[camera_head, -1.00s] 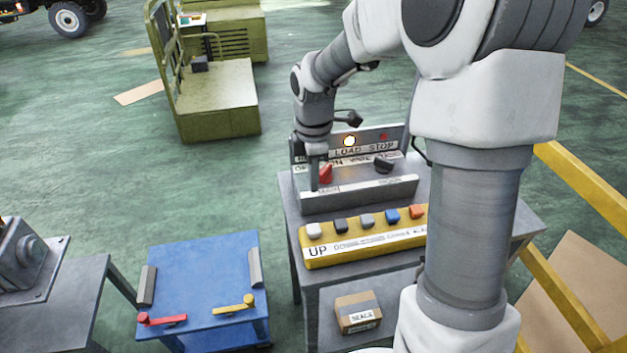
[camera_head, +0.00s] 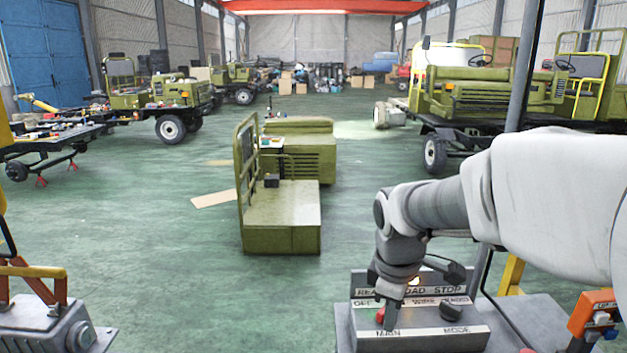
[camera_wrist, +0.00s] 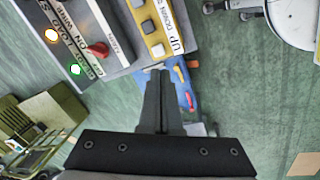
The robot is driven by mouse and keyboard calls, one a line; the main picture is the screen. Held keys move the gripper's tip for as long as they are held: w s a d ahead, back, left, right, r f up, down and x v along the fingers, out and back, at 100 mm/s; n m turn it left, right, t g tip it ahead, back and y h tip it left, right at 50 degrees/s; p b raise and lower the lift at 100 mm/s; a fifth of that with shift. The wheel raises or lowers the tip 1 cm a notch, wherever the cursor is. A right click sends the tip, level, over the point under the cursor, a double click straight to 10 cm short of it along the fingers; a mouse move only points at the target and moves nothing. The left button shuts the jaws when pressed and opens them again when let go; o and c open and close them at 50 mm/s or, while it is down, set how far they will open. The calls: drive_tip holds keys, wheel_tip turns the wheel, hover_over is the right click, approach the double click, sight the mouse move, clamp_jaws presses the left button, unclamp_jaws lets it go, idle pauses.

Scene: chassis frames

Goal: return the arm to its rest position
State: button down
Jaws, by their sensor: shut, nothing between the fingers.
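My gripper (camera_head: 389,321) hangs in front of the grey control panel (camera_head: 470,341) at the lower right of the head view. In the wrist view my gripper (camera_wrist: 160,75) has its two dark fingers together, with nothing held. My arm reaches in from the right edge, bent down at the wrist.
A yellow button box (camera_wrist: 158,46) is close beyond the fingertips. A blue stand (camera_wrist: 184,101) with red and yellow levers lies below. A dark mode knob (camera_head: 451,311) sits right of my gripper. A green seat unit (camera_head: 283,220) stands on open floor ahead.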

drive_tip(key=s+r+m+t, duration=0.1)
drive_tip(key=s+r+m, duration=0.2)
drive_tip(key=s+m, duration=0.3)
drive_tip(key=s+r+m+t, duration=0.2)
drive_tip(key=s+m, duration=0.4)
drive_tip(key=s, duration=0.3)
drive_tip(key=shift+s+d+r+t+y, duration=0.2)
drive_tip(key=shift+s+r+t+y, duration=0.1)
drive_tip(key=shift+r+y, duration=0.15)
